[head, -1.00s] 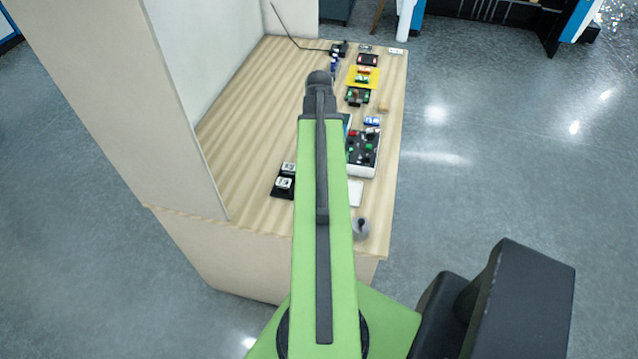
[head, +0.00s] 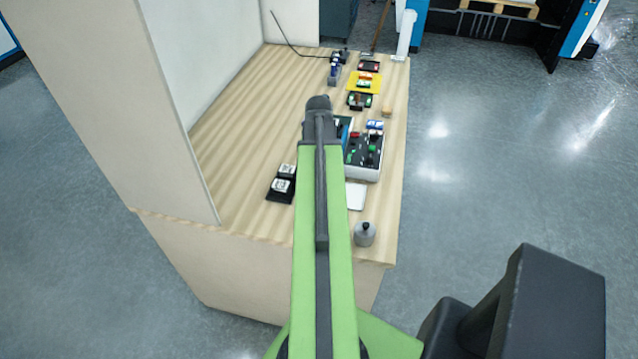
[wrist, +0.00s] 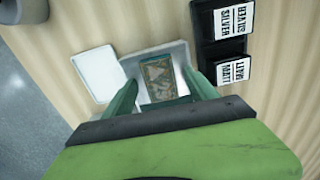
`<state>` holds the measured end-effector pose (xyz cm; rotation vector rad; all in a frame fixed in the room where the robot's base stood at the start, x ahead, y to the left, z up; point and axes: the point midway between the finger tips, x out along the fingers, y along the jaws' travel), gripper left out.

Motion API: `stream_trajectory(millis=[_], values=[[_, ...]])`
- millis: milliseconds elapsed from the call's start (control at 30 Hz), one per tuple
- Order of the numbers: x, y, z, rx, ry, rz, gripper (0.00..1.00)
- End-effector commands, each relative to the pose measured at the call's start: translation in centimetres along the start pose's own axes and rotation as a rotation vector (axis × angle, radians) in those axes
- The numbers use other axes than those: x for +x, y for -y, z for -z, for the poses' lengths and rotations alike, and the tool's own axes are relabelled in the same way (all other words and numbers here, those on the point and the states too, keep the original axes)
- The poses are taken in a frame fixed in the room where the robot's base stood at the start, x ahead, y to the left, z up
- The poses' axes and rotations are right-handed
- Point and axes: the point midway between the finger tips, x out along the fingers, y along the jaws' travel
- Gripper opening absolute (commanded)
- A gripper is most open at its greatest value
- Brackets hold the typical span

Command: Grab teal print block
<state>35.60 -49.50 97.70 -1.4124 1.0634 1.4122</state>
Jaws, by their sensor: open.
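The teal print block (wrist: 160,80), a teal-edged piece with a patterned brown and green top, lies in a white tray (wrist: 128,66) in the wrist view. My gripper (wrist: 162,76) is open, with one green finger on each side of the block. Both fingers look apart from it; how high they are above it I cannot tell. Part of the block's near side is close to my gripper body. In the head view, my arm hides the gripper, and a teal edge (head: 346,124) shows just right of the arm's end.
Black holders with white labelled blocks (wrist: 232,70) stand right of the tray. A white pad (wrist: 98,73) lies left of it. A box with red and green pieces (head: 364,155) lies right of my arm.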

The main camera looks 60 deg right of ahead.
Motion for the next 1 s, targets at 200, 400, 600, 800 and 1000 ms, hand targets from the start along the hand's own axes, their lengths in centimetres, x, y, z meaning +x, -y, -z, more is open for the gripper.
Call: stream_trajectory(millis=[200, 400, 600, 800, 1000], values=[[-0.2, 0.0, 0.0, 0.0, 0.0, 0.0, 0.51], [-0.2, -0.1, 0.0, 0.001, 0.0, 0.0, 0.24], [-0.2, -0.1, 0.0, 0.001, 0.0, 0.0, 0.01], [-0.2, -0.1, 0.0, 0.001, 0.0, 0.0, 0.01], [-1.9, -0.1, 0.0, 0.002, 0.0, 0.0, 0.01]])
